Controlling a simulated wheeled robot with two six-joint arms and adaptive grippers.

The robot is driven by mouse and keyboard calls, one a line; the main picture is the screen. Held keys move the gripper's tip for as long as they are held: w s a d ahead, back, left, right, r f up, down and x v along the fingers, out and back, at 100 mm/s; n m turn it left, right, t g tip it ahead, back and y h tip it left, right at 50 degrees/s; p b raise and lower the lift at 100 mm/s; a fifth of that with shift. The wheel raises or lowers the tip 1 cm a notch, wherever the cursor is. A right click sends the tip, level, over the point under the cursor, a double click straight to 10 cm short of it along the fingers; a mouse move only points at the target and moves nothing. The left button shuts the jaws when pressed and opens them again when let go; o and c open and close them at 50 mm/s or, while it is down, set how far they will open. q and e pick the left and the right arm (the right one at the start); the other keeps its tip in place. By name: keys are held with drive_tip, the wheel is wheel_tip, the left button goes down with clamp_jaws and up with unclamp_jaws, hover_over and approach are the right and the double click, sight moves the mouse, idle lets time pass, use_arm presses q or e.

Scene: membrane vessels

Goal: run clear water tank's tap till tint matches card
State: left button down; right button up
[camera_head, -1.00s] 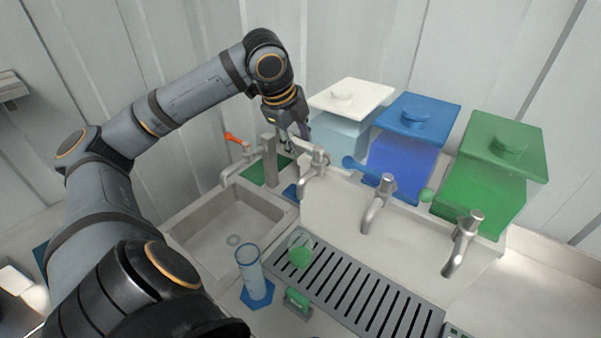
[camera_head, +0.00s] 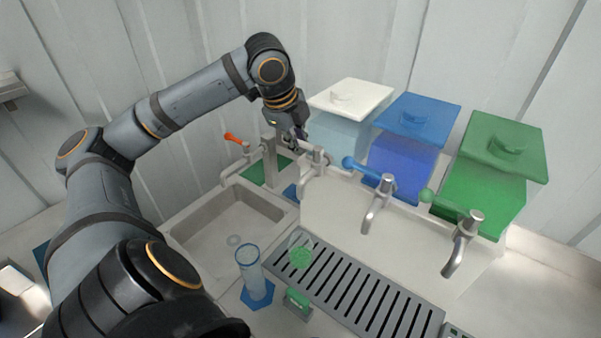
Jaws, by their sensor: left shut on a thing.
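The clear water tank (camera_head: 340,132) has a white lid and stands leftmost of three tanks. Its metal tap (camera_head: 312,178) is at the left end of the pale tap panel. My left gripper (camera_head: 297,142) is shut at the top of this tap, on its handle, which the fingers mostly hide. A clear glass with green liquid (camera_head: 301,258) stands on the slotted drip tray (camera_head: 372,292), below and in front of this tap. A small green card (camera_head: 297,303) stands at the tray's front edge. I cannot make out any water stream. My right gripper is not in view.
Blue (camera_head: 405,165) and green (camera_head: 485,190) tanks stand to the right, each with its own tap. A tall bluish glass (camera_head: 251,270) stands on a blue mat left of the tray. A sink (camera_head: 220,228) with an orange-handled faucet (camera_head: 238,140) lies further left.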

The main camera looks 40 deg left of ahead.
use_arm(q)
drive_tip(key=s+n+y+p, duration=0.1)
drive_tip(key=n+p, duration=0.1)
drive_tip(key=p, duration=0.2)
drive_tip(key=s+d+n+p, duration=0.1)
drive_tip(key=n+p, duration=0.1)
drive_tip(key=p, duration=0.2)
drive_tip(key=s+n+g+y+p, duration=0.1)
drive_tip(key=n+p, duration=0.2)
drive_tip(key=p, duration=0.1)
drive_tip(key=shift+d+y, duration=0.25)
drive_tip(key=shift+y, duration=0.05)
idle(4.4)
drive_tip(key=c, duration=1.3)
unclamp_jaws()
